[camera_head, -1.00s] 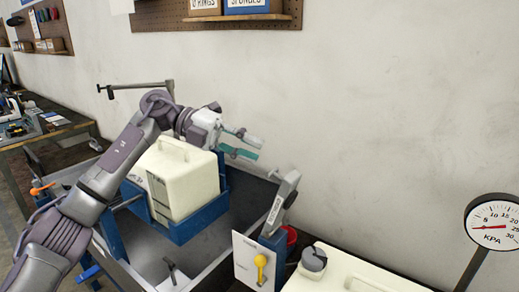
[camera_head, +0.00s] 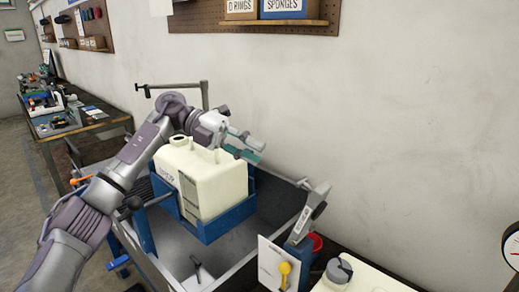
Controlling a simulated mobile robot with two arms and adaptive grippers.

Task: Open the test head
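A grey lever-like piece with a label (camera_head: 312,212), which may be the test head, stands tilted on a blue post at the right rim of the grey basin (camera_head: 262,236). I cannot read its label. A cream tank (camera_head: 222,188) with a round neck on top sits in a blue cradle (camera_head: 220,226) over the basin. My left gripper (camera_head: 249,147) is just above and behind the tank's right top edge, up and left of the lever piece. Its teal-tipped fingers look apart, with nothing visible between them. My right gripper is not in view.
A yellow-handled valve (camera_head: 285,269) is on a white panel at the basin's front right. A second cream tank with a grey cap (camera_head: 340,270) stands at the bottom right. A metal bar (camera_head: 172,87) stands behind the basin. A pressure gauge (camera_head: 515,246) is cut off at the right.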

